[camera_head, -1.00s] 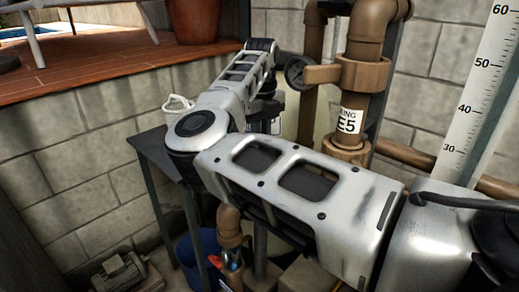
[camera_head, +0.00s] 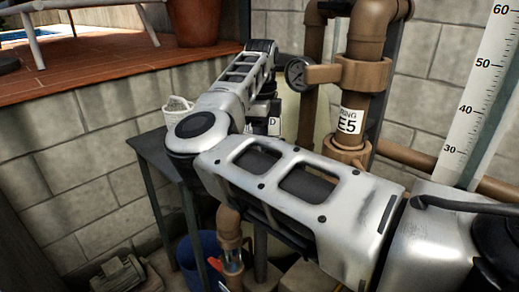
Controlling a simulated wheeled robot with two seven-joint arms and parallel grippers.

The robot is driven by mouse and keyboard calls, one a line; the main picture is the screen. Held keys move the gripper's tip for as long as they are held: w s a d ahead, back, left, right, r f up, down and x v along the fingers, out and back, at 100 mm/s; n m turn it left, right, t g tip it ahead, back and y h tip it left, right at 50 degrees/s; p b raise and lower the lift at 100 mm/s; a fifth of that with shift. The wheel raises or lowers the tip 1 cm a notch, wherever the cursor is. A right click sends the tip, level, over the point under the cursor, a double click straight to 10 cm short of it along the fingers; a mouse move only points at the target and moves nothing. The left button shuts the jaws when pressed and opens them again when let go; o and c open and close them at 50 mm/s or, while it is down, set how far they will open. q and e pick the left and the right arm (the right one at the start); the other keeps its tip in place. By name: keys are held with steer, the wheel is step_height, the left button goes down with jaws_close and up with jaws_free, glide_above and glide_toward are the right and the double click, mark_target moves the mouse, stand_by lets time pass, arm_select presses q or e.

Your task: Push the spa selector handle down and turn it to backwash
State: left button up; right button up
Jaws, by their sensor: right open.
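My right arm reaches in from the right and across the middle, and bends up at the elbow to a wrist near the wall. My right gripper (camera_head: 266,108) hangs below that wrist, mostly hidden behind my forearm; it is open. A white label (camera_head: 274,126) with a letter D shows just beside it. I cannot make out the spa selector handle; my arm covers the area around the gripper. Whether the gripper touches anything cannot be told. My left gripper is not in view.
Brown pipes (camera_head: 366,60) with a round gauge (camera_head: 296,74) stand right of the gripper. A dark table (camera_head: 150,150) holds a white basket (camera_head: 177,108). A blue bucket (camera_head: 187,255) and a grey motor (camera_head: 122,275) are below. A measuring scale (camera_head: 478,90) is at the right.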

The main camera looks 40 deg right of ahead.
steer(key=shift+r, duration=0.15)
step_height(320, 180, up, 7)
steer(key=p, duration=0.4)
